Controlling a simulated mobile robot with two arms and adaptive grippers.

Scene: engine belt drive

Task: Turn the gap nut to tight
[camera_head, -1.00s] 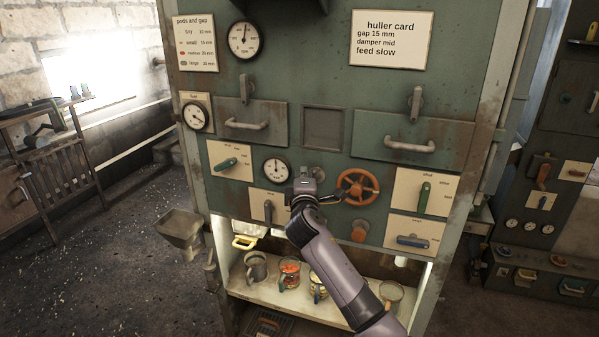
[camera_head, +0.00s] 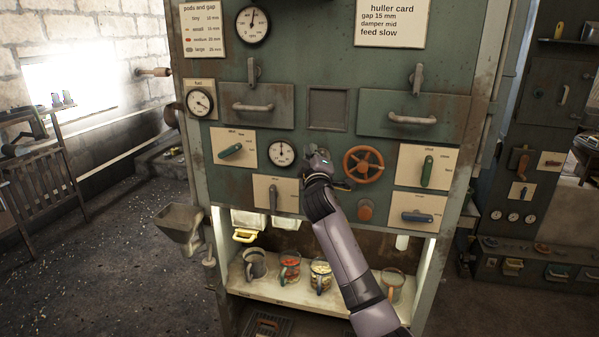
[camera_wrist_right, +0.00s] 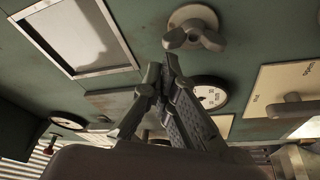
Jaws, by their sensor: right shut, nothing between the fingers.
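The gap nut, a grey wing nut on a round boss (camera_wrist_right: 194,28), sits on the green panel in the right wrist view. In the head view it is largely hidden by my right gripper (camera_head: 320,160), between the round gauge (camera_head: 281,153) and the orange handwheel (camera_head: 363,164). My right gripper (camera_wrist_right: 160,72) is shut and empty. Its fingertips are close to the nut in the wrist view, with a visible gap between them. My left gripper is in neither view.
The huller card (camera_head: 393,22) reads gap 15 mm. Levers on cream plates, such as the green one (camera_head: 428,171), flank the handwheel. An orange knob (camera_head: 365,211) is below it. A shelf (camera_head: 270,291) below holds several mugs.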

